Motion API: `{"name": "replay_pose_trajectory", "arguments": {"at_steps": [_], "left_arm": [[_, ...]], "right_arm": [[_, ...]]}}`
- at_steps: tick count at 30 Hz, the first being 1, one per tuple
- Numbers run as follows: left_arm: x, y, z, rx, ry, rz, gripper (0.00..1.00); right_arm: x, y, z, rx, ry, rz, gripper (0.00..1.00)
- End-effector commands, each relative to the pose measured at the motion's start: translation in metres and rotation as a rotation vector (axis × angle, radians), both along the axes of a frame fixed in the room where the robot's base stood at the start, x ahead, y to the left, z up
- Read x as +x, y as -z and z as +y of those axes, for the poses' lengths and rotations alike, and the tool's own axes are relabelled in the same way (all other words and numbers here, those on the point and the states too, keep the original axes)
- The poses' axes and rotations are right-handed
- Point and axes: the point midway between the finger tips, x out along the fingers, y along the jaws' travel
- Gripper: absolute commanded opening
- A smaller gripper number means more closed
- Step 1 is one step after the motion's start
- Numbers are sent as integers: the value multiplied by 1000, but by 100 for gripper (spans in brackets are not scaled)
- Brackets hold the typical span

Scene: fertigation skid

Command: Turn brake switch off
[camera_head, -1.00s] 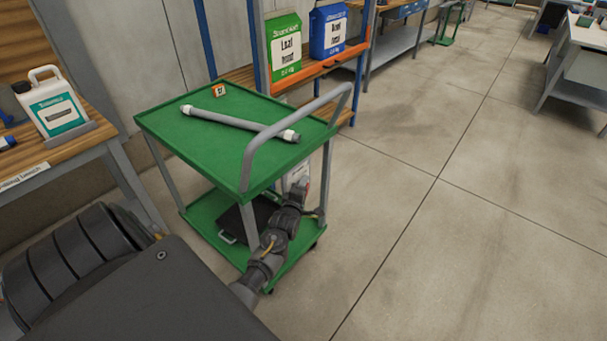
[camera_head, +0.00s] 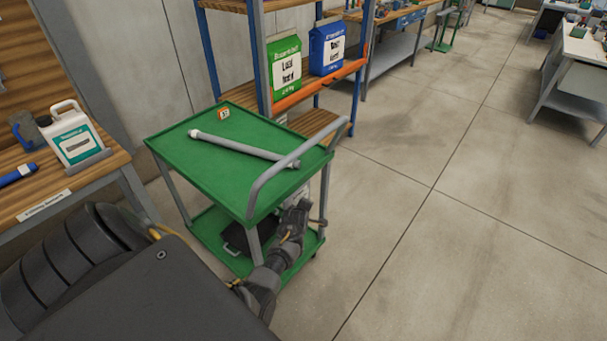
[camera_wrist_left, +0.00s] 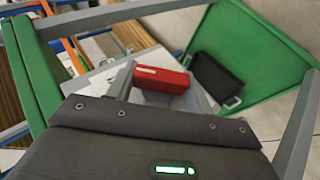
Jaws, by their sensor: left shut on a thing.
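The green trolley (camera_head: 185,145) stands ahead with a grey push handle (camera_head: 300,150) at its right end. My left arm reaches to the right end of the trolley, below the handle. In the head view its gripper cannot be made out clearly. In the left wrist view, my left gripper (camera_wrist_left: 158,92) is shut, with a red block (camera_wrist_left: 161,79) between its grey fingers. The block bears a small white marking. It may be the brake switch, but its label cannot be read. A pale panel (camera_wrist_left: 100,80) lies behind it. My right gripper is not in view.
A white pipe (camera_head: 240,146) lies on the trolley top. A black case (camera_wrist_left: 224,78) rests on its lower shelf. A workbench (camera_head: 85,190) with a white jug (camera_head: 76,135) is at left. A shelf rack (camera_head: 320,85) with bags stands behind. The floor (camera_head: 450,250) at right is clear.

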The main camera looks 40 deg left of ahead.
Motion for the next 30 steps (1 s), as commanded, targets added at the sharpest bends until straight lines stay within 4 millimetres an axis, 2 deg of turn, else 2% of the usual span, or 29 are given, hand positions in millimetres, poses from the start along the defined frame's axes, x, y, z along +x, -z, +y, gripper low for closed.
{"name": "replay_pose_trajectory", "arguments": {"at_steps": [18, 19, 23, 30], "left_arm": [[0, 0, 0, -2, 1, 40, 29], [0, 0, 0, -2, 1, 40, 54], [0, 0, 0, -2, 1, 40, 71], [0, 0, 0, -2, 1, 39, 73]], "right_arm": [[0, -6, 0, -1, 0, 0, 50], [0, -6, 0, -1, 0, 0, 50], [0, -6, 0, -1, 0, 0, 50], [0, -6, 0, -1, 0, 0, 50]]}}
